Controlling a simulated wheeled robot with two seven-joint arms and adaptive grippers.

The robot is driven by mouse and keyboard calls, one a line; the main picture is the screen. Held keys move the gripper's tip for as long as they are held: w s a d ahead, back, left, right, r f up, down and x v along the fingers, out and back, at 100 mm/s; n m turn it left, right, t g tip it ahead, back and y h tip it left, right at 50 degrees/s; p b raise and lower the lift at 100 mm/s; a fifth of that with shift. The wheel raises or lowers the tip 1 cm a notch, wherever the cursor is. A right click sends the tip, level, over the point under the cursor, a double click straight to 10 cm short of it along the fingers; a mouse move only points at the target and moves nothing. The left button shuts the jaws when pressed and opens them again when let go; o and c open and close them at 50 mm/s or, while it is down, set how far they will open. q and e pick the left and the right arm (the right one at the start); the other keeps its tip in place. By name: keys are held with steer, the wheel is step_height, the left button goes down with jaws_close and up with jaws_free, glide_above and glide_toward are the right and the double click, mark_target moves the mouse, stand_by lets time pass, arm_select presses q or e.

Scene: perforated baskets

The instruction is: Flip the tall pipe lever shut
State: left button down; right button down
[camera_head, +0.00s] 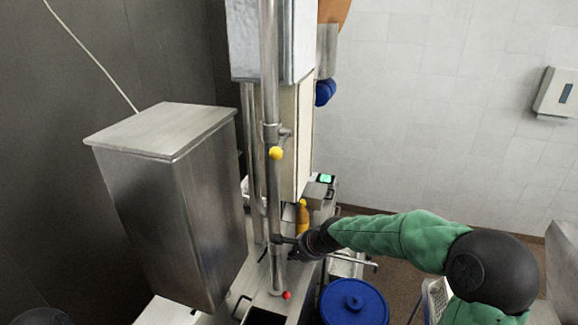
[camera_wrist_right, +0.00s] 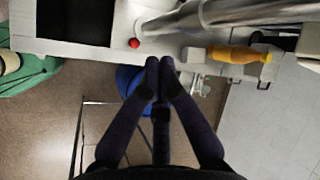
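A tall steel pipe (camera_head: 269,90) stands upright in the head view; it also runs across the top of the wrist view (camera_wrist_right: 230,13). A yellow ball knob (camera_head: 276,153) sits at a fitting partway up it. A red ball knob (camera_head: 287,295) is near its foot and also shows in the wrist view (camera_wrist_right: 134,43). I cannot tell which knob belongs to the task's lever or how it is set. My right gripper (camera_head: 298,251) is beside the lower pipe; contact is unclear. In the wrist view its fingertips (camera_wrist_right: 160,65) are together with nothing visible between them. My left gripper is out of view.
A large steel box (camera_head: 180,190) stands left of the pipe. An orange bottle (camera_head: 302,217) stands behind my right gripper on the counter. A blue lidded bin (camera_head: 354,303) is below my right forearm. Open floor lies to the right.

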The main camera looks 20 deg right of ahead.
step_height(320, 180, up, 17)
steer(key=d+m+t, duration=0.2)
steer(key=m, duration=0.1)
steer(key=m+t+y+p, duration=0.1)
steer(key=m+t, duration=0.1)
steer(key=m, duration=0.1)
glide_toward(282, 144)
step_height(282, 144, down, 5)
steer(key=s+d, duration=0.1)
steer(key=d, duration=0.2)
steer(key=w+a+f+p, duration=0.2)
steer(key=w+a+p, duration=0.1)
steer(key=w+a, duration=0.2)
steer(key=shift+w+a+f, duration=0.25)
steer(key=shift+w, duration=0.25)
step_height(282, 144, up, 2)
steer(key=m+g+p, duration=0.1)
steer(key=p, duration=0.2)
steer(key=shift+s+y+p, duration=0.15)
steer(key=shift+y+p, duration=0.15)
steer(key=shift+p, duration=0.1)
